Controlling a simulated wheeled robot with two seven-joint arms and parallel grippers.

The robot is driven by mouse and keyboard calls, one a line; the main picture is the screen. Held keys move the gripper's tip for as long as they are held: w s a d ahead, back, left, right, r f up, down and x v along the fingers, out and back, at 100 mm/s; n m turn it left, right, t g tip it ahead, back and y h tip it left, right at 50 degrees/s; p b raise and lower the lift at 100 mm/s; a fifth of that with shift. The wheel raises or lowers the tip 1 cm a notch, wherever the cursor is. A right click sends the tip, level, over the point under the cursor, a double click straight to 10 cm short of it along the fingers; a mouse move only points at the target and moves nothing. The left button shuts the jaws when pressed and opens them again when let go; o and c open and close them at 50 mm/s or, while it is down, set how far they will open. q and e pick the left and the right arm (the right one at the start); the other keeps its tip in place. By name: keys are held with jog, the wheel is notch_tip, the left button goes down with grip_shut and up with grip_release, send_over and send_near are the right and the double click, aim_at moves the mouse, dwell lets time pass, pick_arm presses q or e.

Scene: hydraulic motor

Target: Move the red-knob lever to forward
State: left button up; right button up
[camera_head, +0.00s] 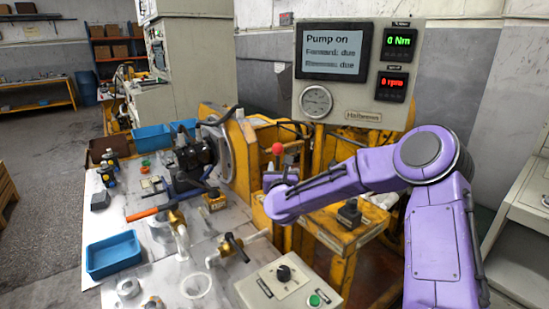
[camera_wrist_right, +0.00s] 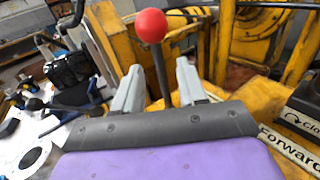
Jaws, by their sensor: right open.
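The red knob (camera_head: 277,148) tops a thin dark lever on the yellow frame, just beyond my right gripper (camera_head: 279,178). In the right wrist view, the red knob (camera_wrist_right: 151,25) is beyond the fingertips, and the lever shaft (camera_wrist_right: 159,62) rises between them. My right gripper (camera_wrist_right: 158,78) is open, with light grey fingers on either side of the shaft. I cannot tell whether either finger touches it. The lever's base is hidden behind my gripper. My left gripper is not in view.
A "Forward" label (camera_wrist_right: 287,147) is on the yellow frame at the right. The display (camera_head: 334,52) reads "Pump on", with forward and another line marked due. A control box (camera_head: 290,285) and blue tray (camera_head: 113,255) are nearby.

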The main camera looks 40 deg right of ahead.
aim_at(278, 162)
jog(key=x, duration=0.3)
jog(key=p+x, duration=0.1)
jog(key=x, duration=0.3)
jog(key=shift+w+f, duration=0.2)
jog(key=shift+w, duration=0.15)
jog(key=shift+w+d+r, duration=0.1)
jog(key=shift+w+d, duration=0.05)
jog(key=shift+d, duration=0.15)
jog(key=shift+w, duration=0.1)
grip_shut()
